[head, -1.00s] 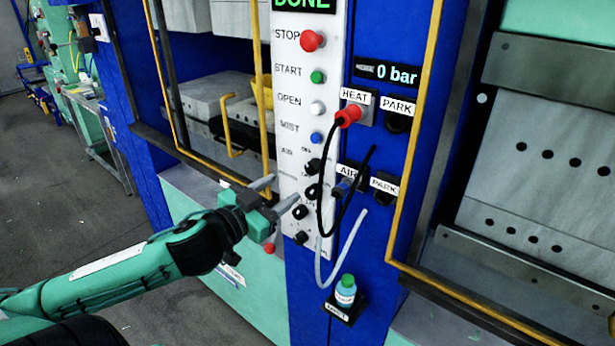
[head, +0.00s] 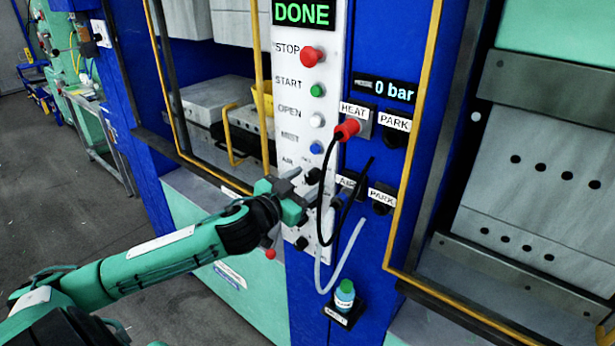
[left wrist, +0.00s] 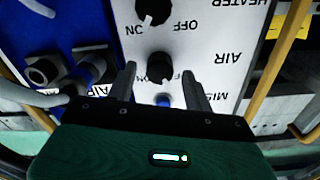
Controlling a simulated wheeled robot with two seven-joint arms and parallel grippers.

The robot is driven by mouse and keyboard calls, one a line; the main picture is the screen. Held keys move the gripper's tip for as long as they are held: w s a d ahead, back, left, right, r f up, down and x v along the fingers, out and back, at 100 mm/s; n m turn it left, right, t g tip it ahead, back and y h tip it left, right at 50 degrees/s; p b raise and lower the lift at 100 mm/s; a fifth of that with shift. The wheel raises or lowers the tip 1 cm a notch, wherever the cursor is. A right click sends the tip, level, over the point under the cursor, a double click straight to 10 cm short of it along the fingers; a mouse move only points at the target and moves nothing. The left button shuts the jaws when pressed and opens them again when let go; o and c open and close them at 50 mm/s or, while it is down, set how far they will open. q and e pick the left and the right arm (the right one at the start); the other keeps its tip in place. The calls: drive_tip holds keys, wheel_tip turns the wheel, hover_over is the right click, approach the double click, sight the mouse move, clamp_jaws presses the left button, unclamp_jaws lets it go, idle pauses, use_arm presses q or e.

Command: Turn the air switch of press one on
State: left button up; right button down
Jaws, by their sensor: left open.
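The air switch is a black rotary knob (left wrist: 160,66) beside the "AIR" label on the white control panel (head: 293,130). The wrist view shows the panel upside down. My left gripper (left wrist: 158,72) is open, with one finger on each side of this knob; I cannot tell whether they touch it. In the head view the left gripper (head: 310,181) reaches the panel from the left, and the air knob (head: 313,175) shows just beyond its fingertips. The knob's pointer setting is unclear. My right gripper is not in view.
The blue mist button (left wrist: 163,100) and the heater knob (left wrist: 153,12) sit close to the air knob. Black and clear hoses (head: 345,250) hang right of the panel. The pressure display (head: 385,91) reads 0 bar. A small bottle (head: 345,294) stands below.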

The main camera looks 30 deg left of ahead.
use_arm(q)
drive_tip(key=shift+w, duration=0.6)
drive_tip(key=shift+c, duration=0.9)
drive_tip(key=c, duration=0.8)
